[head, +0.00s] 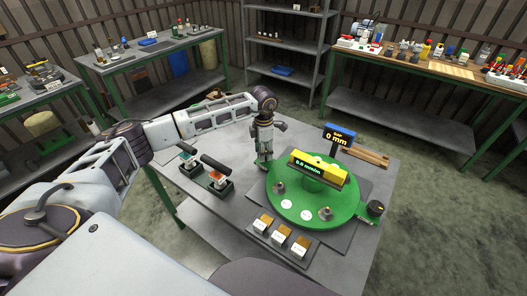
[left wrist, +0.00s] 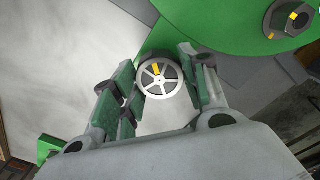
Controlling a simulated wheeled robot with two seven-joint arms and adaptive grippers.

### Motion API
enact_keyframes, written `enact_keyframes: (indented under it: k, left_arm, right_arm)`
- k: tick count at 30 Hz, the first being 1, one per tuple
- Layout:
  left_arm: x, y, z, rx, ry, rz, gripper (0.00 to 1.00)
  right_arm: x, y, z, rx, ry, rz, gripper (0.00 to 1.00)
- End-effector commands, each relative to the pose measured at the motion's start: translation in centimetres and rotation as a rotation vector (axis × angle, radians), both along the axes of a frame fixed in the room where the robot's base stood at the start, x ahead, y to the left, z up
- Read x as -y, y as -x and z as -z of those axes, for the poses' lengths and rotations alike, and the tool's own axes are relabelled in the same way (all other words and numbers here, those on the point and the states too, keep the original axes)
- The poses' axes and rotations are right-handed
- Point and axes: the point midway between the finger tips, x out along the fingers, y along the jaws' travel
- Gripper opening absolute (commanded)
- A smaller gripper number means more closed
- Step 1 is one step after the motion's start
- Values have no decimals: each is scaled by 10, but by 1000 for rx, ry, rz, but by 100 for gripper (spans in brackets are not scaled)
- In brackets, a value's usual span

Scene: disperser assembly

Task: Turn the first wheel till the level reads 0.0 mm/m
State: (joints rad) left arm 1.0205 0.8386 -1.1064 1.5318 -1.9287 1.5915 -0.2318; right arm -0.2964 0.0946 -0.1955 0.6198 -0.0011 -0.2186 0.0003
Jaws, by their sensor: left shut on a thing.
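A yellow level (head: 318,172) lies across the green disc (head: 292,208); its small green display reads about 0.5 mm/m, with the first decimal hard to make out. My left gripper (head: 264,161) points down at the disc's far-left edge. In the left wrist view, the left gripper (left wrist: 160,82) has its fingers on both sides of a spoked wheel (left wrist: 150,90) with a yellow mark, and is shut on it. In the head view the gripper hides this wheel. My right gripper is not in view.
A blue display (head: 338,136) reading 0 mm stands behind the level. Grey knobs (head: 325,213) and white round spots are on the disc. A tray with several labelled blocks (head: 280,236) lies in front. Two black-handled tools (head: 216,172) stand left. A black knob (head: 375,208) is at right.

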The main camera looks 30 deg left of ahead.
Motion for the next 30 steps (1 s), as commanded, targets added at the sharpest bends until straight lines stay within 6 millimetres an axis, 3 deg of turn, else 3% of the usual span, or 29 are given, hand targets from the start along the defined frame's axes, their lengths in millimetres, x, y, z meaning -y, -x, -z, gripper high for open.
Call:
enact_keyframes:
  k: [2, 3, 7, 20, 30]
  left_arm:
    - [0, -1, -1, 3, 0, 0, 20]
    - [0, -1, -1, 3, 0, 0, 48]
    - [0, -1, -1, 2, -1, 0, 65]
    - [0, 0, -2, 1, 0, 1, 66]
    - [-1, -1, -31, 4, -1, 0, 66]
  right_arm:
    - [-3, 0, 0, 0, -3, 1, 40]
    - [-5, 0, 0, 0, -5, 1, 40]
    - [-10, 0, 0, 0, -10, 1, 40]
    - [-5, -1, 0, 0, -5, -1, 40]
    - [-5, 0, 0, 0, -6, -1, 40]
